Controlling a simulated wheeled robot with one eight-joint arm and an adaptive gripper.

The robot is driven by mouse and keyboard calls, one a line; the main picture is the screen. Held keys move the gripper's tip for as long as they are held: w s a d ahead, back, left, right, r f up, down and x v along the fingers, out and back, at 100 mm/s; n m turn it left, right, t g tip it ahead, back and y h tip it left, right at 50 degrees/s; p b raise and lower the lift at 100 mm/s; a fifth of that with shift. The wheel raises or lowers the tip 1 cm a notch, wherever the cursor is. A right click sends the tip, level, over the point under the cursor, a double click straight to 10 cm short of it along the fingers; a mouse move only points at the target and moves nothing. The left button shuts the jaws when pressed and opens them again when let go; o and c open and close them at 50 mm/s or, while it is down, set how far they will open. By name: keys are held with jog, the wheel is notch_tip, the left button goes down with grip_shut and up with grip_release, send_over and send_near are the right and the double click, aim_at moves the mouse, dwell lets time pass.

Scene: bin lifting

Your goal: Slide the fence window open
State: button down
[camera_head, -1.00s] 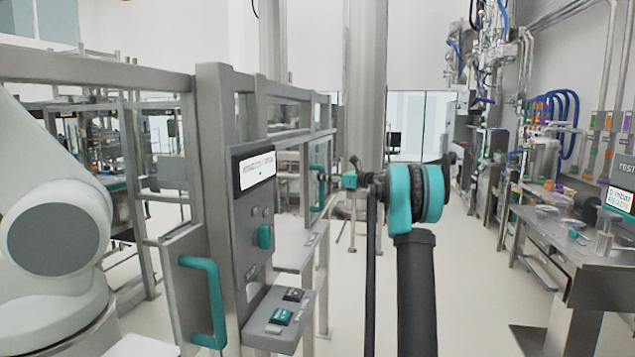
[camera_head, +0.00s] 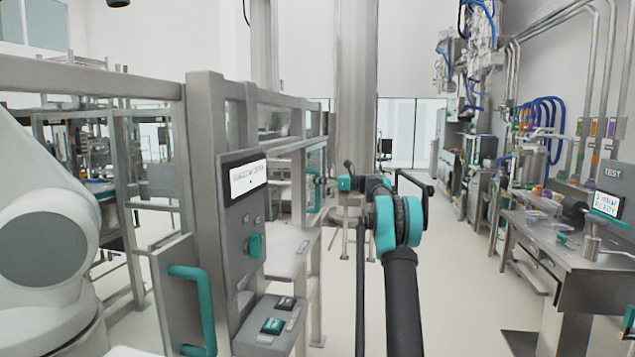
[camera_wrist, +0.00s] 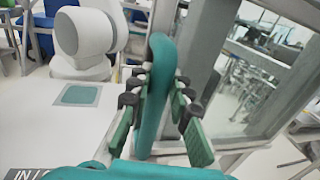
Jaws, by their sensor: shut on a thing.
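The teal handle of the fence window (camera_head: 313,158) stands upright on the fence in the middle of the head view. In the wrist view the handle (camera_wrist: 158,50) is a long upright teal bar in front of the window's clear pane (camera_wrist: 235,95). My gripper (camera_wrist: 160,92) has its green-padded fingers on both sides of this bar and is shut on it. In the head view my gripper (camera_head: 328,184) is small and reaches the handle from the right. My wrist partly hides the contact there, and how far the window stands open is unclear.
A white robot (camera_head: 40,230) stands at far left. A metal workbench (camera_head: 570,255) is at right, with clear floor between.

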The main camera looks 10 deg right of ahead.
jog(key=c, duration=1.4)
grip_release()
jog(key=shift+o, duration=0.2)
jog(key=v, duration=1.2)
jog(key=shift+f, duration=0.1)
